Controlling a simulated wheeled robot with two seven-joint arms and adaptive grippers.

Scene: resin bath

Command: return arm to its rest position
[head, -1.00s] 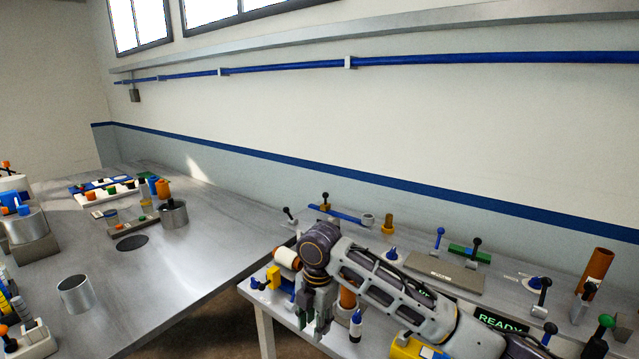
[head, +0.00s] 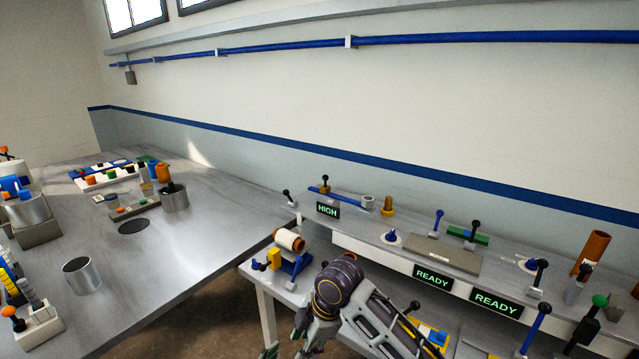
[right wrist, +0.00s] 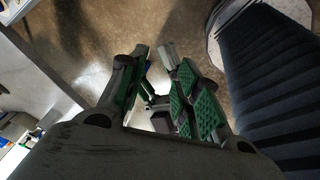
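My right arm comes in from the lower right in the head view. Its gripper (head: 286,350) hangs at the bottom edge, in front of the right bench, partly cut off by the frame. In the right wrist view the right gripper (right wrist: 155,62) has its green-padded fingers apart, with nothing held between them. Brown floor (right wrist: 205,28) shows beyond the fingertips. My left gripper is not in view.
The right bench (head: 345,215) carries lit READY signs (head: 432,277), a HIGH sign (head: 327,210), a spool (head: 289,240) on a blue stand and a brown tube (head: 592,252). The left steel table (head: 190,255) holds a metal cup (head: 82,275) and several small containers.

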